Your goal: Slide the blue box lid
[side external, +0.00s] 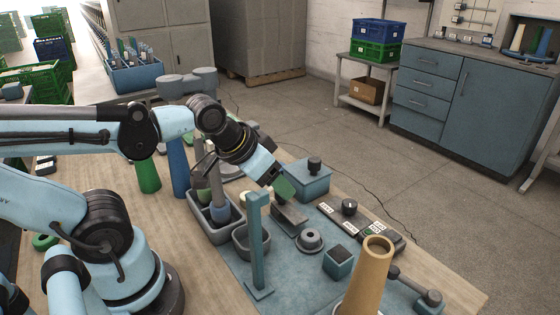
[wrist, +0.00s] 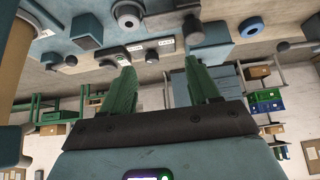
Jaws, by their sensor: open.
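The blue box (side external: 306,187) stands on the blue-grey mat. A dark round knob (side external: 314,164) stands up from its lid. In the wrist view, which shows the scene upside down, a blue box (wrist: 215,42) with a dark knob (wrist: 192,28) appears at upper right, beyond one finger. My gripper (side external: 284,189) is open, its green fingers tilted down just in front of the box in the side view. The gap between the fingers (wrist: 159,64) looks empty. Whether a finger touches the box cannot be told; the gripper hides part of the box's left side.
A blue upright post (side external: 257,245) stands in front of my gripper. A grey bin (side external: 213,228) is to the left. A round grey piece (side external: 309,240), a teal cube (side external: 338,263), a dark control panel (side external: 352,218) and a tan cone (side external: 370,272) stand nearby.

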